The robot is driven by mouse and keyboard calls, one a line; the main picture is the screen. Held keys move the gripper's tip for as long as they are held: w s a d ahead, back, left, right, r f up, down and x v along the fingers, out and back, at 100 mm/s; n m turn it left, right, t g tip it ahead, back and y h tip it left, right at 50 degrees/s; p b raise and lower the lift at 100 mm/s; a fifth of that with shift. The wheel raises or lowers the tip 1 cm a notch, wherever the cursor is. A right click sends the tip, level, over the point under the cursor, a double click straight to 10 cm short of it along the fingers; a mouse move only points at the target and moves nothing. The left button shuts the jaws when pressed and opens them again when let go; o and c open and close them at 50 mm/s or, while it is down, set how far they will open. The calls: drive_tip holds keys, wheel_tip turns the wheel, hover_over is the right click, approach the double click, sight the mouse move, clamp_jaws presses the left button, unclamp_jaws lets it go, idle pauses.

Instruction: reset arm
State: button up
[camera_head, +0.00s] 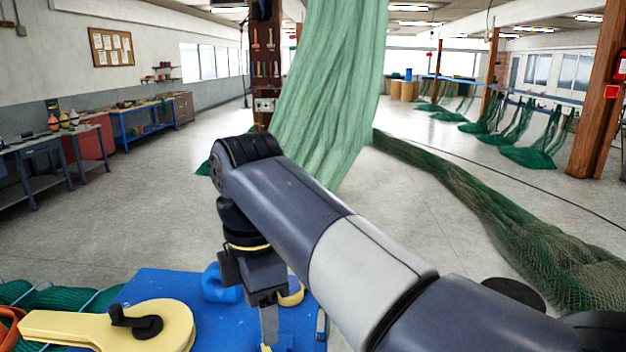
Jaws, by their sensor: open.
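My arm reaches in from the lower right and bends down at its far end. My gripper (268,318) points down over a blue tabletop (222,322) in the lower middle. One grey finger shows clearly, and nothing shows held. The gripper is open. Whether its tips touch the tabletop cannot be told. A blue object (220,284) and a yellow round object (291,296) lie close beside the gripper, the yellow one partly hidden by it.
A yellow piece with a black crank (75,327) lies at the lower left. A green net (330,90) hangs beyond my arm, and a long net heap (480,200) lies at right. Workbenches (75,155) line the left wall. Open floor (150,205) lies between.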

sight(269, 349)
wheel_tip(269, 349, down, 8)
drive_tip(key=shift+f+p, duration=0.15)
drive_tip(key=shift+p, duration=0.3)
drive_tip(key=m, duration=0.5)
drive_tip(key=shift+w, duration=0.1)
drive_tip(key=m, duration=0.6)
drive_tip(key=shift+w, duration=0.1)
drive_tip(key=m, duration=0.5)
drive_tip(key=shift+w+d+m, duration=0.1)
drive_tip(key=shift+m, duration=0.2)
drive_tip(key=m, duration=0.5)
drive_tip(key=shift+d, duration=0.1)
drive_tip(key=shift+m, duration=0.3)
